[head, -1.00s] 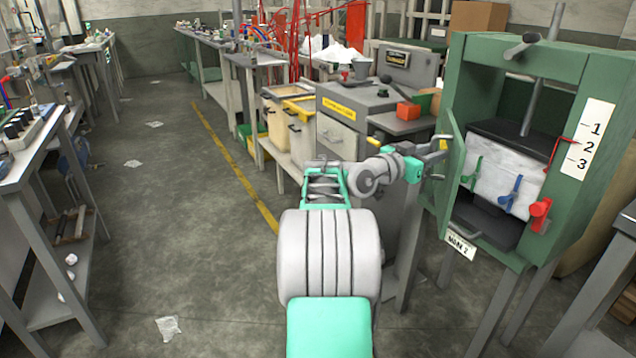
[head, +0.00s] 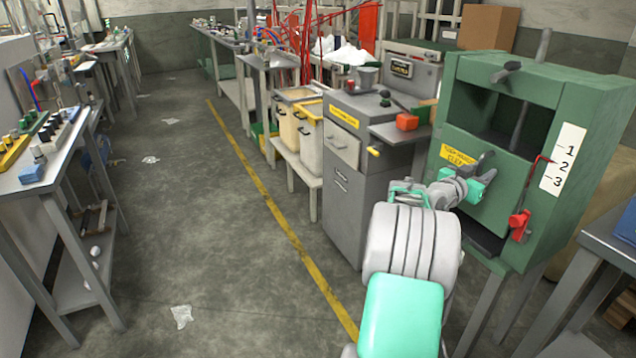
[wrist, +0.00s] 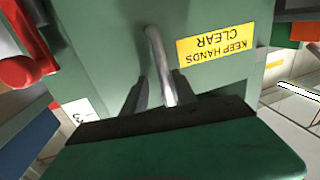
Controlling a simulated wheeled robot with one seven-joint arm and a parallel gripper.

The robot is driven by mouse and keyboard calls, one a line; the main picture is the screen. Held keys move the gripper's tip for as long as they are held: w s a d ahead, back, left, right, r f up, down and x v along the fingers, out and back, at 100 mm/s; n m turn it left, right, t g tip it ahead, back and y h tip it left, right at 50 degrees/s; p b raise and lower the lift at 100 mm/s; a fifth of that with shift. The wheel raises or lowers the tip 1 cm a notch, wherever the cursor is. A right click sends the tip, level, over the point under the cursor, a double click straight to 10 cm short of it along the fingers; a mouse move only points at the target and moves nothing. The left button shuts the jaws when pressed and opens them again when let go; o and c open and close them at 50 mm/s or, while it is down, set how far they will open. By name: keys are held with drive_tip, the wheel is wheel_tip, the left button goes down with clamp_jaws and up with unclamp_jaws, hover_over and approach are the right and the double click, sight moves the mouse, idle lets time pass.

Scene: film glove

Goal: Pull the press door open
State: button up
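The green press (head: 600,130) stands at the right in the head view. Its green door (head: 488,205), with a yellow KEEP HANDS CLEAR label, lies across the lower opening and looks shut or nearly shut. A dark gap shows under it. The label (wrist: 217,43) is upside down in the wrist view. Beside it a silver bar handle (wrist: 158,62) on the door runs down between the dark fingers of my gripper (wrist: 158,92). I cannot tell whether they clamp it. My gripper (head: 480,183) is at the door's front in the head view.
A red lever (head: 520,224) sticks out on the press frame, right of the door; it is close by in the wrist view (wrist: 22,70). A grey cabinet (head: 350,190) stands left of the press. Open floor (head: 230,270) lies left of my arm.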

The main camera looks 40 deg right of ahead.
drive_tip(key=w+a+r+n+t+y+p, duration=0.1)
drive_tip(key=w+a+n+t+y+p, duration=0.2)
drive_tip(key=a, duration=0.6)
drive_tip(key=w+a+r+n+y+p, duration=0.15)
drive_tip(key=w+a+p, duration=0.35)
drive_tip(key=a, duration=0.5)
drive_tip(key=w+a+r+n+t+y+p, duration=0.1)
drive_tip(key=w+a+t+y+p, duration=0.15)
drive_tip(key=w+a, duration=0.45)
drive_tip(key=s+a+r+n+y+p, duration=0.2)
drive_tip(key=a+n+y+p, duration=0.3)
drive_tip(key=a, duration=1.7)
drive_tip(key=shift+r+y+p, duration=0.15)
drive_tip(key=shift+y+p, duration=0.5)
drive_tip(key=shift+y, duration=0.15)
